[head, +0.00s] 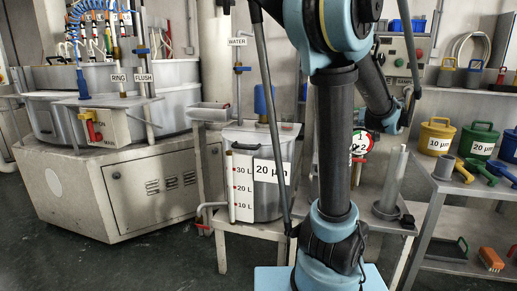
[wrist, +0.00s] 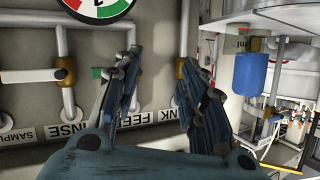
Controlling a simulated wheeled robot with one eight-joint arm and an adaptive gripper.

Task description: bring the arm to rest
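My gripper (wrist: 158,78) is in the wrist view, its two dark blue fingers spread apart with nothing between them. It faces a pale wall panel with pipes, and the gap between the fingers shows only that panel. In the head view my arm (head: 334,140) stands upright in front of the bench, and its upper part bends over to the right toward the wall. The fingers cannot be made out clearly there.
A gauge (wrist: 98,6) and brass-fitted pipes (wrist: 67,70) are near my gripper. A blue container (wrist: 249,74) is to its right. The head view shows a 20 µm tank (head: 254,205), a lapping machine (head: 130,180) at left, and shelves with a yellow bucket (head: 437,128) at right.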

